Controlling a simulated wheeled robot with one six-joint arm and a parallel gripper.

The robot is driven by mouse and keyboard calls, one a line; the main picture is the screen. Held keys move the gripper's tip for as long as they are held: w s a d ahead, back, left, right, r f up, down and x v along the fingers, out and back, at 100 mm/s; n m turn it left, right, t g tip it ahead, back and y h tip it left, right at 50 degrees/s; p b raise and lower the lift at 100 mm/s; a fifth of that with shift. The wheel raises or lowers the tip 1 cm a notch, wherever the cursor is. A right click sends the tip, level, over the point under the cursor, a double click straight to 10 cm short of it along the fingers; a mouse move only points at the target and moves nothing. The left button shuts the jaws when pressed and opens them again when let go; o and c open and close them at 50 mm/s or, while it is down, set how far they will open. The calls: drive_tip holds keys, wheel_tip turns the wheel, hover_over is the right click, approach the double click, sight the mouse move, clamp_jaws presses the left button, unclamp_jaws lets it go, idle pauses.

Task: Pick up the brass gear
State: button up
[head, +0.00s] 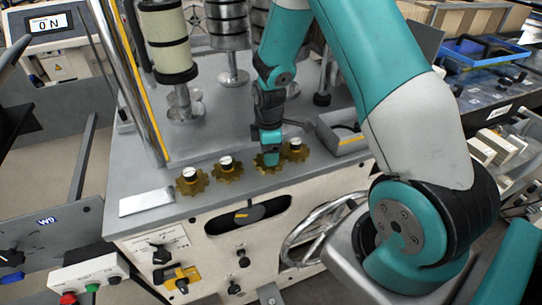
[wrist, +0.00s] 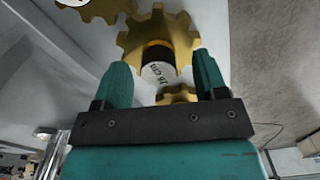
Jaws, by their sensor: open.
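Several brass gears with dark hubs and white tops stand in a row on the grey machine top. In the head view they are the left gear (head: 192,185), the second gear (head: 227,171), a third gear (head: 259,163) partly hidden by my gripper (head: 270,156), and the right gear (head: 296,155). My gripper points down at the third gear. In the wrist view my gripper (wrist: 161,62) is open, with a gear (wrist: 175,33) ahead and its labelled white top between the fingers. I cannot tell whether the fingers touch it. Another gear (wrist: 178,93) shows closer, another (wrist: 105,8) at top left.
A white plate (head: 147,202) lies left of the gears. Rollers (head: 168,45) and steel posts stand behind them. A grey block (head: 340,138) sits to the right. The front panel has a handwheel (head: 318,228) and knobs below the edge.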

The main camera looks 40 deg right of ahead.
drive_tip(key=shift+f, duration=0.65)
clamp_jaws()
drive_tip(key=shift+r, duration=0.1)
